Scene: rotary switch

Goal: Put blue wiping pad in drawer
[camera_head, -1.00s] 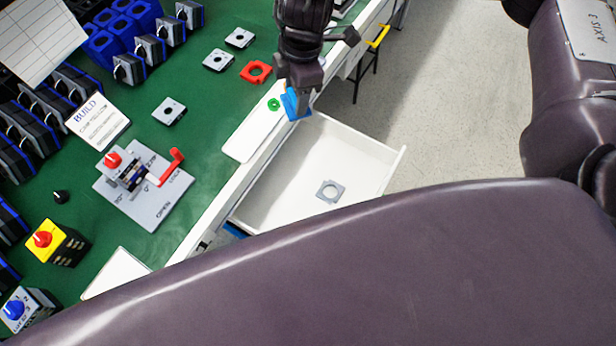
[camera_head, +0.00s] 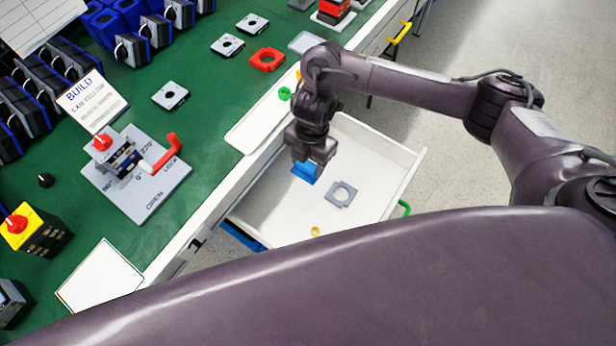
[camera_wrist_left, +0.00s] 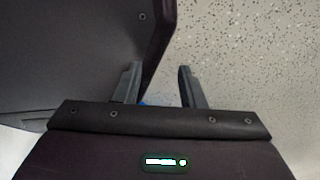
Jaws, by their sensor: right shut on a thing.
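The blue wiping pad (camera_head: 305,172) is at the fingertips of my right gripper (camera_head: 308,164) in the head view, which is shut on it. The gripper points down over the open white drawer (camera_head: 268,212), with the pad over the drawer's inside; whether it touches the drawer floor I cannot tell. A grey square plate with a round hole (camera_head: 341,194) and a small yellow ring (camera_head: 315,231) lie in the drawer. My left gripper (camera_wrist_left: 160,85) shows in the left wrist view with its two fingers apart and nothing between them; it is not visible in the head view.
The green bench top (camera_head: 185,215) carries a rotary switch fixture with a red handle (camera_head: 164,155), a red plate (camera_head: 266,60), grey plates and a yellow switch box (camera_head: 36,232). My own large arm link fills the bottom of the head view.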

